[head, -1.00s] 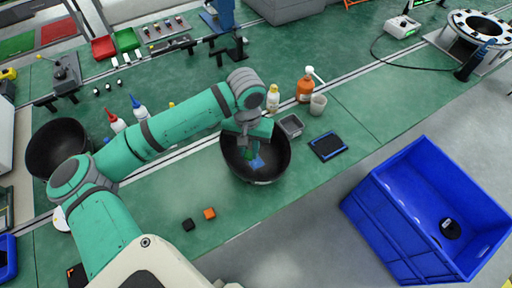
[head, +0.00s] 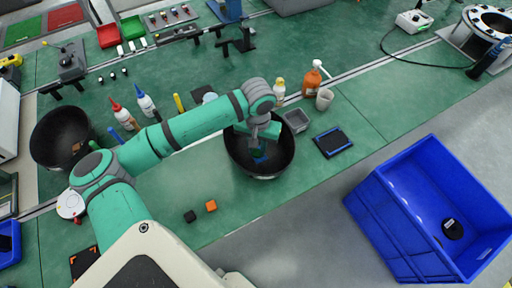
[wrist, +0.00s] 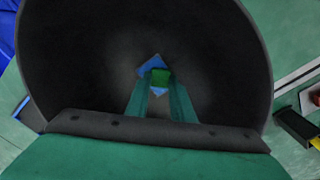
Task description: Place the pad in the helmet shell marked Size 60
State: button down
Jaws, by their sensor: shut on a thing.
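A black bowl-like helmet shell (head: 281,163) stands open side up on the green bench; a small light mark shows on its near rim, too small to read. My gripper (head: 261,150) reaches down into it.
A grey tray (head: 296,120), a cup (head: 324,99), an orange bottle (head: 311,83) and a blue-edged dark pad-like plate (head: 332,142) stand right of the shell. Black (head: 190,216) and orange (head: 211,206) blocks lie in front. A blue crate (head: 400,225) stands at the right.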

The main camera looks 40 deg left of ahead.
aim_at(258, 151)
jog(key=shift+w+d+f, duration=0.1)
jog(key=shift+f, duration=0.05)
jog(key=c, duration=1.6)
grip_release()
jog(key=shift+o, duration=0.4)
jog(key=shift+w, duration=0.15)
jog(key=shift+d, duration=0.1)
notch_tip(258, 151, up, 12)
jog(key=shift+r, duration=0.2)
